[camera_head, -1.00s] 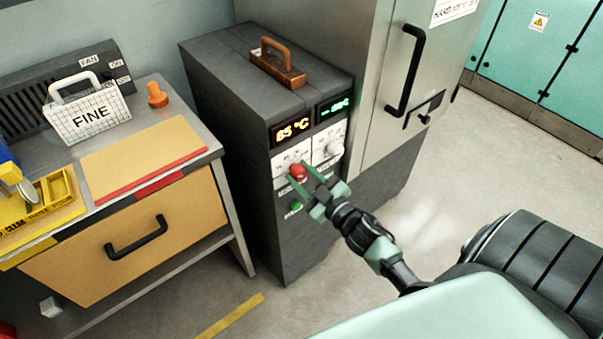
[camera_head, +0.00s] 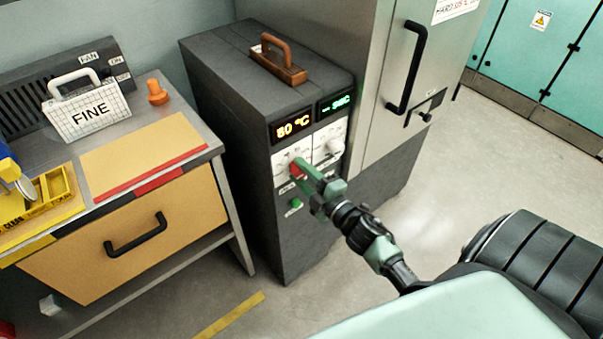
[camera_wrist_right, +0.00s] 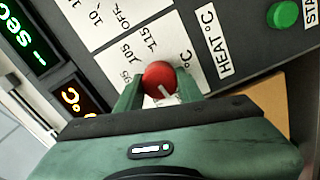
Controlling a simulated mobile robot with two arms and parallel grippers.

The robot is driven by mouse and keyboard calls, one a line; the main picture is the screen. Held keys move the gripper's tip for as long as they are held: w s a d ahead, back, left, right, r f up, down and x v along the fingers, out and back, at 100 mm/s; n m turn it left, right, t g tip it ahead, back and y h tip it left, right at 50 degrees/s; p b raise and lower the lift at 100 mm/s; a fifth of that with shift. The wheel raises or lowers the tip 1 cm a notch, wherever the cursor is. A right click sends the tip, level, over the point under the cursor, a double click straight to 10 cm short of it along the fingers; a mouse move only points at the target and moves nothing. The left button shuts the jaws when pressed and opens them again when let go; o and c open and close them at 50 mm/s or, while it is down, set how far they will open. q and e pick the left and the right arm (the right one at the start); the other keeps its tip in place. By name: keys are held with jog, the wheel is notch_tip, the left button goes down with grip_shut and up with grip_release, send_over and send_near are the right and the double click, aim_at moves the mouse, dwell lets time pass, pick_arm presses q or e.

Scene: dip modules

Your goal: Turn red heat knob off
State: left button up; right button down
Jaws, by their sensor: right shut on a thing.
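The red heat knob (camera_wrist_right: 160,80) sits on a white dial panel with printed numbers, beside a "HEAT °C" label, in the right wrist view. In the head view the red knob (camera_head: 297,171) is on the front of a dark grey cabinet (camera_head: 235,150), partly hidden by the gripper. My right gripper (camera_head: 305,176) is shut on the knob, with one green finger on each side of it. The orange display (camera_head: 293,125) above reads about 80 °C. My left gripper is not in view.
A white knob (camera_head: 334,146) is to the right, below a green display. A green button (camera_head: 296,203) is under the red knob. A bench with a drawer (camera_head: 150,235) stands at left. A tall steel cabinet (camera_head: 385,90) stands at right.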

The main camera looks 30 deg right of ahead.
jog(key=shift+n, duration=0.4)
jog(key=c, duration=0.9)
grip_release()
jog(key=s+b, duration=0.1)
jog(key=s, duration=0.7)
jog(key=shift+d, duration=0.3)
jog(key=shift+w, duration=0.1)
